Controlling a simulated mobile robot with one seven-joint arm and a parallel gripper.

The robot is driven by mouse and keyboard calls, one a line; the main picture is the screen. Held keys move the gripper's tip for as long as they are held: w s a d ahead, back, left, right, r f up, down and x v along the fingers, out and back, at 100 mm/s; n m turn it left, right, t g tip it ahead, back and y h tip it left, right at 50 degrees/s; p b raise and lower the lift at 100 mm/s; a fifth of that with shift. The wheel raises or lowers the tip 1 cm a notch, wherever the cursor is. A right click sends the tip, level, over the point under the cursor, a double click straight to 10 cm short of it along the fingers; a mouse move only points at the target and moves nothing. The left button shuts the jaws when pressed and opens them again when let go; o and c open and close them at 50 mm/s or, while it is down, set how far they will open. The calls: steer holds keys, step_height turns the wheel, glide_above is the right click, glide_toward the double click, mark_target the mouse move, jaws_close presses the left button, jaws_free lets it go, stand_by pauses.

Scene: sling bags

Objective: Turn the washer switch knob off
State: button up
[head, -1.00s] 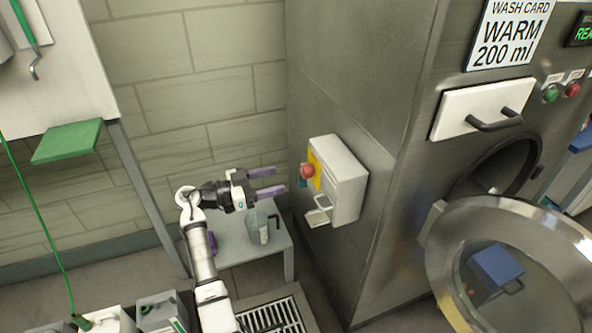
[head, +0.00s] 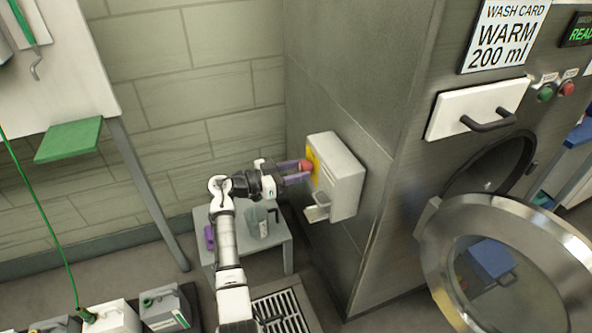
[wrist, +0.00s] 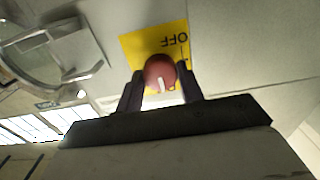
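The washer switch is a white box (head: 345,180) on the side of the grey washer, with a yellow plate (head: 314,164) and a red round knob (head: 306,165). In the wrist view the red knob (wrist: 160,72) has a white mark pointing down in the picture, and the yellow plate (wrist: 150,42) reads OFF upside down. My gripper (head: 296,171) is at the knob, one purple finger on each side of it. In the wrist view my gripper (wrist: 163,84) has its fingertips close beside the knob; whether they press on it is unclear.
A small flap or holder (head: 317,212) sticks out below the box. A small table (head: 275,248) with a clear jug (head: 257,220) stands below my arm. The open round washer door (head: 432,262) is at the right, under a white drawer (head: 472,112).

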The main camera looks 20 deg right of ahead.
steer(key=c, duration=0.4)
steer(key=shift+c, duration=0.2)
steer(key=shift+n, duration=0.3)
steer(key=n+b, duration=0.1)
steer(key=n, duration=0.1)
steer(key=shift+n, duration=0.3)
steer(key=n, duration=0.4)
steer(key=shift+r+n, duration=0.1)
steer(key=shift+n, duration=0.2)
steer(key=n+p, duration=0.3)
steer(key=n, duration=0.2)
steer(key=shift+r+n, duration=0.1)
steer(key=shift+n, duration=0.2)
steer(key=shift+n+p, duration=1.4)
steer(key=shift+n, duration=0.8)
